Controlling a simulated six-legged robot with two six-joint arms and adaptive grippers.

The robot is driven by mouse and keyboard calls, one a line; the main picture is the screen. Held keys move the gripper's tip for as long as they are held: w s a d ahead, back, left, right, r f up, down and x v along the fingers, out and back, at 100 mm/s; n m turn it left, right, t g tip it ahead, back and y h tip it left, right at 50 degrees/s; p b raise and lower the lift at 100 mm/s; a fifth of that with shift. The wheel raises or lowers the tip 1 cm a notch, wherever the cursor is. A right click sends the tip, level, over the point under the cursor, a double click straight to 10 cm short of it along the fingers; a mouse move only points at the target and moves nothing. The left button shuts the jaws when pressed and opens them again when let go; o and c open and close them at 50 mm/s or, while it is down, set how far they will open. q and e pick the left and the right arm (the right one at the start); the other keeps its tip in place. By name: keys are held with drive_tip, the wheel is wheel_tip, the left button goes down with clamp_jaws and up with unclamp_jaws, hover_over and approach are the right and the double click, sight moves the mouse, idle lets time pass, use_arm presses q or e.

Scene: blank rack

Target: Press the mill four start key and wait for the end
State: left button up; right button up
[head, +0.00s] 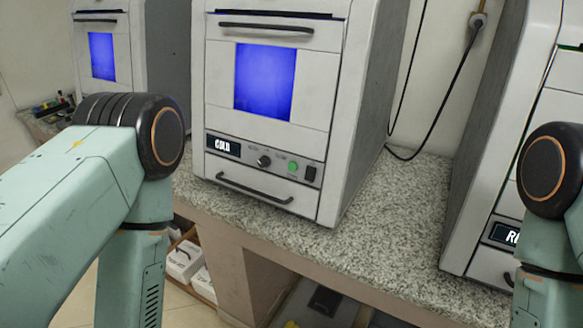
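A grey-white machine (272,95) stands on the counter in the middle, with a blue window (265,82). Its lower panel has a display (223,145) reading "COLD", a black knob (264,161), a lit green round key (293,167) and a dark rocker switch (311,174). A second such machine (570,105) stands at the right edge; its display (505,234) starts with "R", the rest hidden by my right arm. A third machine (103,50) stands at the far left, its lower part behind my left arm. No readable number marks any as mill four. Both grippers are out of view.
The speckled stone counter (400,200) is clear between the middle and right machines. A black cord hangs from a wall socket (478,20) behind that gap. Boxes (186,260) sit below the counter. Small dark items (50,105) lie at the far left end.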

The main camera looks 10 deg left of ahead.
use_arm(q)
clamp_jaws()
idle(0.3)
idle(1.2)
